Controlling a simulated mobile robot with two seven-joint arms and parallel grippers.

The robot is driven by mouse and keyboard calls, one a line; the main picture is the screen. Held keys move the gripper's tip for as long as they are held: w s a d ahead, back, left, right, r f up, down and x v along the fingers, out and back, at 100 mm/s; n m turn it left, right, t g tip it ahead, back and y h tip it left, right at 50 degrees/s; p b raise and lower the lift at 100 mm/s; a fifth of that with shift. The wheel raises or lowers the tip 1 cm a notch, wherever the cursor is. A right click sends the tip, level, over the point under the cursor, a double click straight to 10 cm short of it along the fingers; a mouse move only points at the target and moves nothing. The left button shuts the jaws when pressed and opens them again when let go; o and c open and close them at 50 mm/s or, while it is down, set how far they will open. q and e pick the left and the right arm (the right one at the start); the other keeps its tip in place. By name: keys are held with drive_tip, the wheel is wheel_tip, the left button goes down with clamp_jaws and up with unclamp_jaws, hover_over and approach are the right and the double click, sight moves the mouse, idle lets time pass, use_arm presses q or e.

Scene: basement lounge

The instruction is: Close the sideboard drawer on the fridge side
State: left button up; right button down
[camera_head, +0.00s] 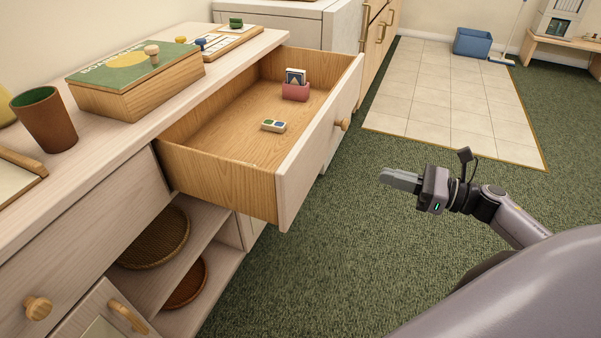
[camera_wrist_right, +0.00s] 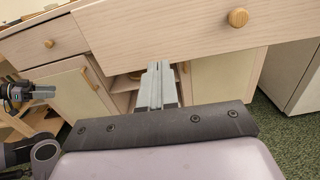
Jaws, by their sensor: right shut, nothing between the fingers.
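The sideboard (camera_head: 120,150) has one drawer pulled well out, with a pale front panel (camera_head: 310,160) and a round wooden knob (camera_head: 344,124). Inside lie a pink holder with cards (camera_head: 295,91) and a small block with coloured faces (camera_head: 273,126). My right gripper (camera_head: 383,176) is shut and empty, in front of the drawer and apart from it. In the right wrist view its fingers (camera_wrist_right: 158,68) point toward the sideboard below the drawer front (camera_wrist_right: 170,25). My left gripper (camera_wrist_right: 48,91) shows small at the left of that view; its jaw state is unclear.
A wooden game box (camera_head: 140,85), a brown cup (camera_head: 44,118) and a board with pieces (camera_head: 225,42) stand on the sideboard top. A white cabinet-like unit (camera_head: 345,35) stands beyond the drawer. Green carpet (camera_head: 330,240) in front is clear.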

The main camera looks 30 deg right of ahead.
sight(315, 158)
drive_tip(key=shift+n, duration=0.3)
drive_tip(key=x, duration=1.3)
drive_tip(key=shift+w+a, duration=0.35)
